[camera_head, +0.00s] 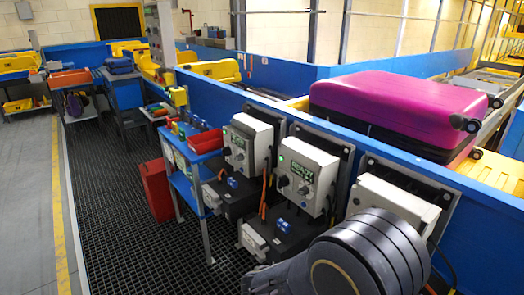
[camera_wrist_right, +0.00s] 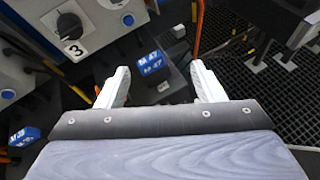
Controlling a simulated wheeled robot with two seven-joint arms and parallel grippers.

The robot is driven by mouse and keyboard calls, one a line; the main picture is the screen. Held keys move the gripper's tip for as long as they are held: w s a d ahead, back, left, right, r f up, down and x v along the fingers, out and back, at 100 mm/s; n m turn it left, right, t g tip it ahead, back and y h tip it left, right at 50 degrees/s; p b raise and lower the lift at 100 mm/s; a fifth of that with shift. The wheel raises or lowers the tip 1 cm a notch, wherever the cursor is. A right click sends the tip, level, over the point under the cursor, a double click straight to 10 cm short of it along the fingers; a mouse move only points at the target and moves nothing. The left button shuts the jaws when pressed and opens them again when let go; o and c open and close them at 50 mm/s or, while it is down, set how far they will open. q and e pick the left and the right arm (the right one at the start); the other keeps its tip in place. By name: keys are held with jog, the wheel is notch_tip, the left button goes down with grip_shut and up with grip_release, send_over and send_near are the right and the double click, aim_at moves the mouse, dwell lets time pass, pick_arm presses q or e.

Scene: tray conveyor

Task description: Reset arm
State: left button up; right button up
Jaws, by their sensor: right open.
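My right gripper (camera_wrist_right: 158,88) shows in the right wrist view, its two pale fingers wide apart with nothing between them. Beyond the fingers is a blue tag marked M 47 (camera_wrist_right: 152,62). A grey control box with a black knob and the number 3 (camera_wrist_right: 95,25) is at the upper left of that view. In the head view, part of my own arm fills the lower right, and the right gripper's fingers do not show there. My left gripper is in neither view.
Control boxes (camera_head: 303,172) line the blue conveyor wall (camera_head: 270,115). A magenta suitcase (camera_head: 400,100) lies on the conveyor behind it. A blue stand (camera_head: 190,165) and a red case (camera_head: 157,190) stand at the left. The black grated floor (camera_head: 125,235) there is largely clear.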

jog(key=s+d+r+m+g+y+p, duration=0.2)
jog(key=s+d+m+g+y, duration=0.25)
jog(key=s+m, duration=0.2)
jog(key=s+a+r+m+t+y+p, duration=0.1)
jog(key=s+r+m+t+y+p, duration=0.2)
jog(key=s+r+m+t+y, duration=0.3)
jog(key=s+r+m+y, duration=0.5)
jog(key=s+m, duration=0.1)
jog(key=m, duration=0.3)
jog(key=shift+r+y+p, duration=0.3)
jog(key=shift+y+p, duration=0.05)
